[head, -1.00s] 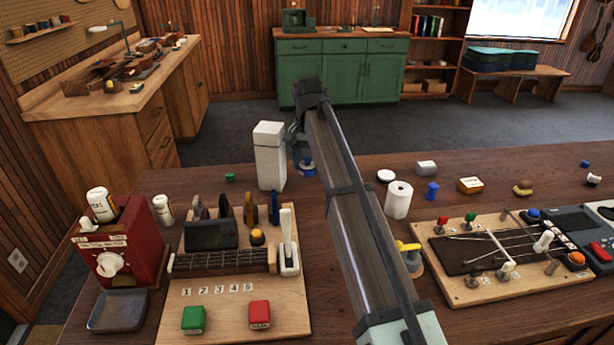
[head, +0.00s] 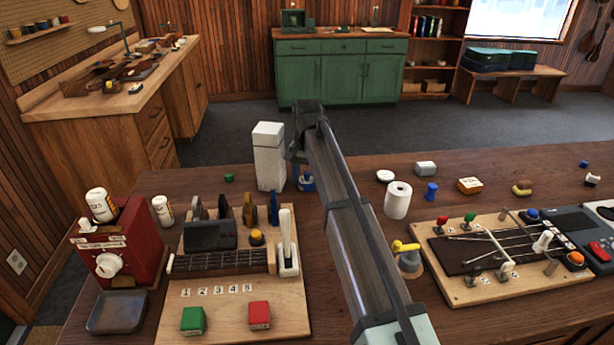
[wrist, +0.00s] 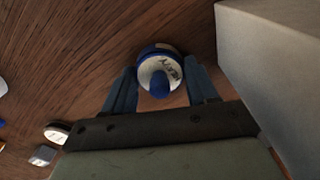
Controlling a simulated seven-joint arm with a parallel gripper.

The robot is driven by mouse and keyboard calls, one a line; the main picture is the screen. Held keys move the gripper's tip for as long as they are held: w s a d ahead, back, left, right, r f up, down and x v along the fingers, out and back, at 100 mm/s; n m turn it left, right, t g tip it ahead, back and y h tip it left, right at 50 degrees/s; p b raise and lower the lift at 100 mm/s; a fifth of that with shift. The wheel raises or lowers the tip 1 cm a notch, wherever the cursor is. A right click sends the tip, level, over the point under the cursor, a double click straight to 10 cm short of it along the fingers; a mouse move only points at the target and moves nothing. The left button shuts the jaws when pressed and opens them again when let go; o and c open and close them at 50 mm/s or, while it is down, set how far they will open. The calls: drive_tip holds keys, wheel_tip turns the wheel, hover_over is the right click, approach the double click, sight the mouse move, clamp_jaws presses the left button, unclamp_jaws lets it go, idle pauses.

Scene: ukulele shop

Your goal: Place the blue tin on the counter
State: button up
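The blue tin (head: 305,183) is on the wooden counter (head: 350,178), just right of a tall white box and partly hidden by my arm. In the wrist view the tin (wrist: 147,53) shows a pale top with lettering, a blue edge and a blue knob. My gripper (wrist: 162,72) points down over it, with one blue finger on each side of the tin. The fingers are apart, and I see no clear contact with the tin. In the head view my gripper (head: 298,160) is mostly hidden behind my arm.
The tall white box (head: 269,156) stands close beside the gripper; it also fills the right of the wrist view (wrist: 275,60). A paper roll (head: 397,200), a blue piece (head: 431,192) and a board with strings (head: 460,280) lie to the right. A red machine (head: 120,245) stands left.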

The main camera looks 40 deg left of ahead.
drive_tip(key=o, duration=0.4)
drive_tip(key=shift+r, duration=0.1)
wheel_tip(320, 180, up, 12)
drive_tip(key=shift+r, duration=0.1)
idle(0.5)
